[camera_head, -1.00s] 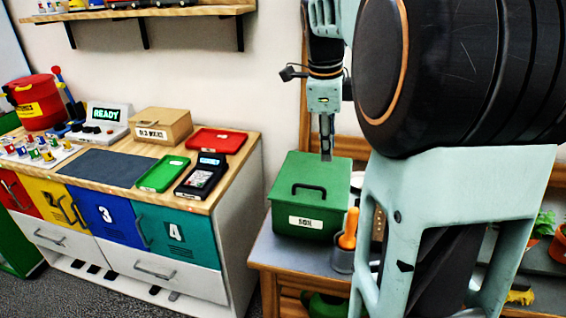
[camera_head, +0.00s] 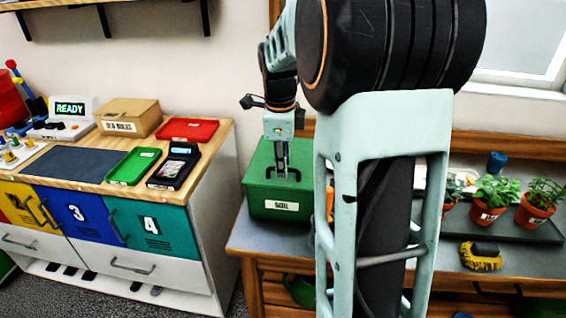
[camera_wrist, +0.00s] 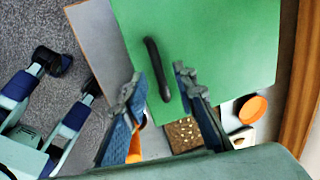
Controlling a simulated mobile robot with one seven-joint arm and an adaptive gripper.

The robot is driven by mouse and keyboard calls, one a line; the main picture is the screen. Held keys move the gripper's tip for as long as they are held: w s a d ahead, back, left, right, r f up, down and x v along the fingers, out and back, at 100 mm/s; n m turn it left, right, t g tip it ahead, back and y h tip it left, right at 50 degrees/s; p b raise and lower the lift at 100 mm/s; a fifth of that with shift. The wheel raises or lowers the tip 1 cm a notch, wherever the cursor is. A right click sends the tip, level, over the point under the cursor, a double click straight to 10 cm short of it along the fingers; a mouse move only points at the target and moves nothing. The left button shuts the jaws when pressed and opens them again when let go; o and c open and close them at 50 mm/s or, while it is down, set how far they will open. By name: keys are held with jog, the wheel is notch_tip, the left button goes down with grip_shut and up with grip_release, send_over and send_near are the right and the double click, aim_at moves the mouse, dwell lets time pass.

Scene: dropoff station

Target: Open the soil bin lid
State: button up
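The green soil bin (camera_head: 262,205) stands on the grey-topped bench, with a white "SOIL" label on its front. Its green lid (camera_head: 258,172) is shut and flat. A black bar handle (camera_wrist: 157,68) on the lid shows in the wrist view, and it is partly covered by the fingers in the head view. My gripper (camera_head: 282,176) points down at the handle. In the wrist view my gripper (camera_wrist: 157,88) is open, with a finger on either side of the handle and gaps between. I cannot tell whether the fingertips touch the lid.
Left of the bin is a wooden-topped cabinet (camera_head: 222,140) with a green tray (camera_head: 132,166), a red tray (camera_head: 194,130) and a black card reader (camera_head: 174,166). Potted plants (camera_head: 492,200) and a yellow-black brush (camera_head: 481,256) are on the right. An orange-handled tool stands beside the bin (camera_head: 329,203).

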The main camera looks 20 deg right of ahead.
jog(key=shift+c, duration=0.7)
grip_shut()
jog(key=shift+r, duration=0.1)
